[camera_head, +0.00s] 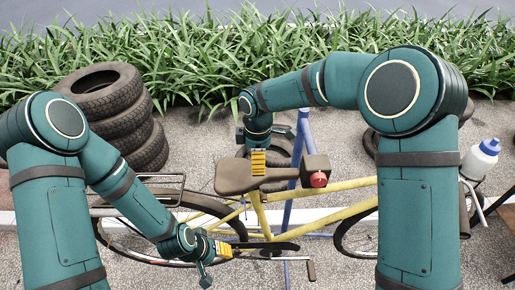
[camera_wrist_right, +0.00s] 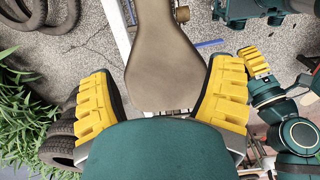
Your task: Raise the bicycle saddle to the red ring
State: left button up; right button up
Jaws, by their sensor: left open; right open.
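The brown saddle (camera_head: 240,177) sits on the yellow bicycle frame (camera_head: 345,186), its rear and middle visible in the head view. In the right wrist view the saddle (camera_wrist_right: 162,55) runs between the two yellow finger pads. My right gripper (camera_head: 258,162) is open above the saddle; its fingers stand apart on either side of it, and I cannot tell whether they touch. My left gripper (camera_head: 224,249) is open and low, below the saddle near a dark bar (camera_head: 268,246). The seat post is mostly hidden, and I cannot make out a red ring.
Stacked tyres (camera_head: 112,105) stand at left, before a grass strip (camera_head: 200,60). A white bottle with a blue cap (camera_head: 482,160) is at right.

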aim_at(233, 176)
notch_tip(233, 176, down, 8)
dwell(0.4)
jog(key=shift+c, duration=0.3)
grip_shut()
